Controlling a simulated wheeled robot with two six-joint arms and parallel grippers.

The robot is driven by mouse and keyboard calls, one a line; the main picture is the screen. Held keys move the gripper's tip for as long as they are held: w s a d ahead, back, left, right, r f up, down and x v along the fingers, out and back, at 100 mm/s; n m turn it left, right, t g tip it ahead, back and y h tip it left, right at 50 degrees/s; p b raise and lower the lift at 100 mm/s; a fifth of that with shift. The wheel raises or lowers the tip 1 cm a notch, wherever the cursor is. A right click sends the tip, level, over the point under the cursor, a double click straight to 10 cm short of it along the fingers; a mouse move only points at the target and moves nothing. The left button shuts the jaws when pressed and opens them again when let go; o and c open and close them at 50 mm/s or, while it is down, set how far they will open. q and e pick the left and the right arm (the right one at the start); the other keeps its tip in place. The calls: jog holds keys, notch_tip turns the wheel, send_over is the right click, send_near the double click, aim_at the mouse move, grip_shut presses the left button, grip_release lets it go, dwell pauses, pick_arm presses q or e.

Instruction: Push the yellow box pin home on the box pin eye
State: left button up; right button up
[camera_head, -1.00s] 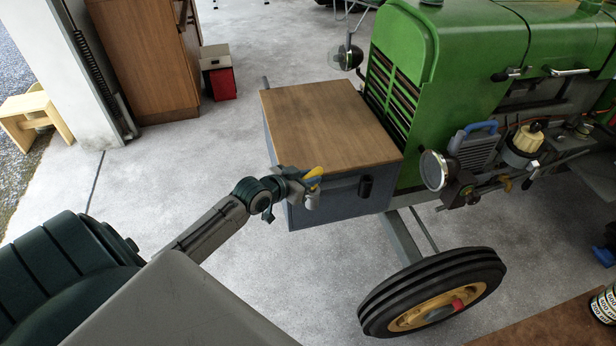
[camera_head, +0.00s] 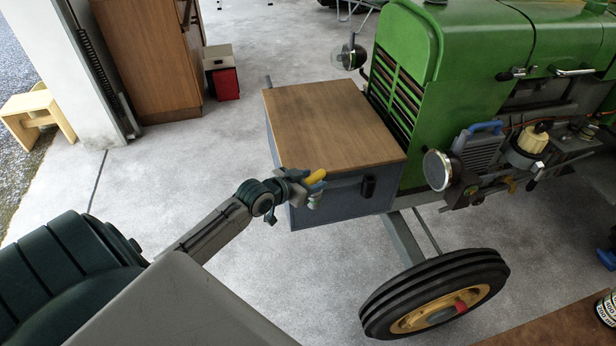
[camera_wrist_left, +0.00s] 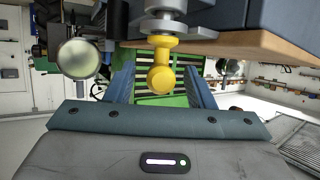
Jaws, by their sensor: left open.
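The yellow box pin (camera_wrist_left: 161,76) has a round knob and a narrower neck in the left wrist view; in the head view it shows as a small yellow piece (camera_head: 316,177) at the box's near left corner. Its neck meets the grey metal box pin eye (camera_wrist_left: 168,24); how deep it sits I cannot tell. My left gripper (camera_wrist_left: 161,88) is open, its two blue fingers on either side of the knob with gaps visible. It also shows in the head view (camera_head: 317,192), beside the box. My right gripper is out of view.
The blue-grey box (camera_head: 345,197) with a wooden top (camera_head: 332,125) is mounted before the green tractor (camera_head: 470,60). A front wheel (camera_head: 435,292) stands at lower right. A headlamp (camera_head: 437,169) is right of the box.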

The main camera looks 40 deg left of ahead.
pick_arm(q)
jog(key=shift+s+a+r, duration=0.15)
jog(key=shift+s+r, duration=0.05)
jog(key=shift+s, duration=0.35)
jog(key=p+v, duration=0.1)
jog(key=v, duration=0.8)
jog(key=shift+s+r, duration=0.2)
jog(key=shift+s, duration=0.1)
